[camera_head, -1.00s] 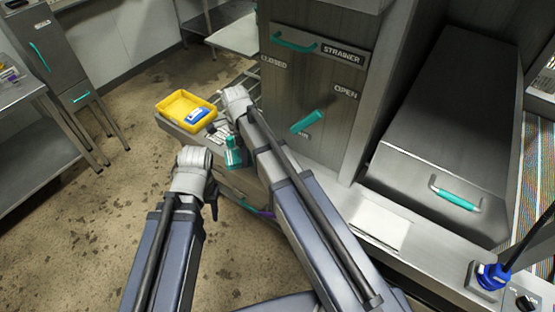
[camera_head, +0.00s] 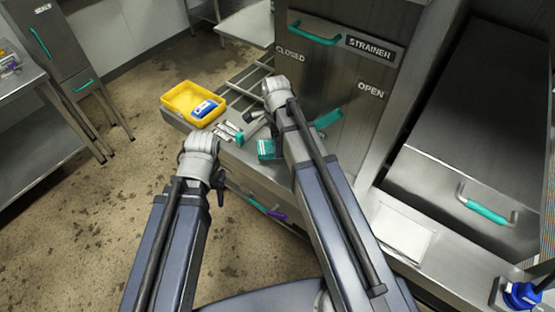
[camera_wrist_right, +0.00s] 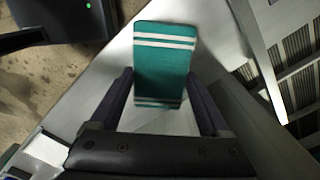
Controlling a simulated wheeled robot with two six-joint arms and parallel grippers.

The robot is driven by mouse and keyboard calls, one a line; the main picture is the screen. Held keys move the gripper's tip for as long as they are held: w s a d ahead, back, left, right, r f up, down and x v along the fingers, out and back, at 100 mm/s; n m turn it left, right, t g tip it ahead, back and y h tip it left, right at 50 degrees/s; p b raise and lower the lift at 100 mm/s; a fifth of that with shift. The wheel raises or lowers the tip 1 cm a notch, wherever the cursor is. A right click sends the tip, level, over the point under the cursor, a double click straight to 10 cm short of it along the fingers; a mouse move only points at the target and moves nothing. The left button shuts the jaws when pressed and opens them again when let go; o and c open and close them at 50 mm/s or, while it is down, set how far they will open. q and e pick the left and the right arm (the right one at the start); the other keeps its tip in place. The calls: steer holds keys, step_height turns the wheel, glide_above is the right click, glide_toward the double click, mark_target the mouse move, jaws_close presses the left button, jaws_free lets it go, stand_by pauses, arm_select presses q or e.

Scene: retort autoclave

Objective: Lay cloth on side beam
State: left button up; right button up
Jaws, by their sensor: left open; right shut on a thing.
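The cloth (camera_head: 266,149) is teal; the right wrist view (camera_wrist_right: 164,68) shows its white stripes. My right gripper (camera_wrist_right: 160,104) is shut on it, with a finger at each side. In the head view my right arm hides most of that gripper. The cloth is over the grey metal beam (camera_head: 262,172) that runs along the machine's front; I cannot tell whether it touches. My left gripper (camera_head: 220,186) is open and empty, left of the beam over the floor, pointing down and partly hidden by its wrist.
A yellow tray (camera_head: 179,101) holding a blue-and-white item (camera_head: 205,109) stands at the beam's far end. Small tools lie beside it, one teal-ended (camera_head: 239,139). The strainer panel (camera_head: 345,70) rises behind my right arm. A white sheet (camera_head: 400,236) lies at the right.

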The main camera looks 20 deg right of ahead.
steer(key=shift+f+b, duration=2.05)
steer(key=shift+f, duration=0.55)
steer(key=shift+r, duration=0.15)
steer(key=o, duration=1.2)
step_height(320, 180, up, 12)
steer(key=p, duration=1.2)
steer(key=shift+r, duration=0.1)
